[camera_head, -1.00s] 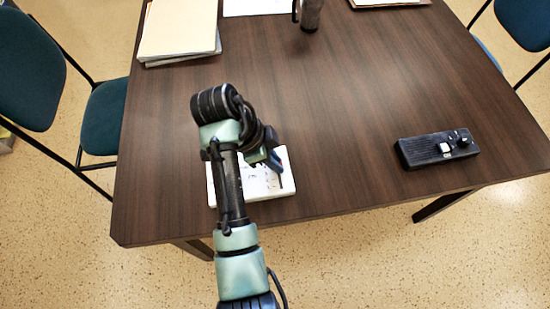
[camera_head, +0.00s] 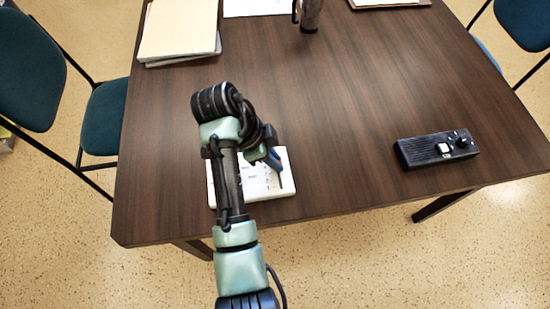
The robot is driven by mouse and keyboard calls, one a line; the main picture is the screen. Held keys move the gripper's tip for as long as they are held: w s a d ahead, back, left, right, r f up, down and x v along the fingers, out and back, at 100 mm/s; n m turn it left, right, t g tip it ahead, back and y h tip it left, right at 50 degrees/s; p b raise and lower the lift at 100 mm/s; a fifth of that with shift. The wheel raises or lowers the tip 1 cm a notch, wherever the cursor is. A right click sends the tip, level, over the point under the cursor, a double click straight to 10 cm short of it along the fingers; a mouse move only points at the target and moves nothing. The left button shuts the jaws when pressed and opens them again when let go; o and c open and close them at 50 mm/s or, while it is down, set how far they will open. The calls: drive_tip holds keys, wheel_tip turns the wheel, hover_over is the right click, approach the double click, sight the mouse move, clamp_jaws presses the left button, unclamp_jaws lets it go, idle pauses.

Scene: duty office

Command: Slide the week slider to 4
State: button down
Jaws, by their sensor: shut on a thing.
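A white board (camera_head: 262,184) lies flat on the brown table near its front edge, partly hidden under my arm. It bears small dark marks, too small to read, and a dark slot shows along its right side. My gripper (camera_head: 275,161) is over the upper right part of the board, with its tip down at the board. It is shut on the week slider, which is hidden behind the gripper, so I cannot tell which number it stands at.
Chairs flank the table (camera_head: 340,110). The middle is clear.

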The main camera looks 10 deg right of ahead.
sight(253, 169)
drive_tip(key=shift+w, duration=0.25)
drive_tip(key=c, duration=0.9)
unclamp_jaws()
drive_tip(key=p+v, duration=0.6)
drive_tip(key=v, duration=0.7)
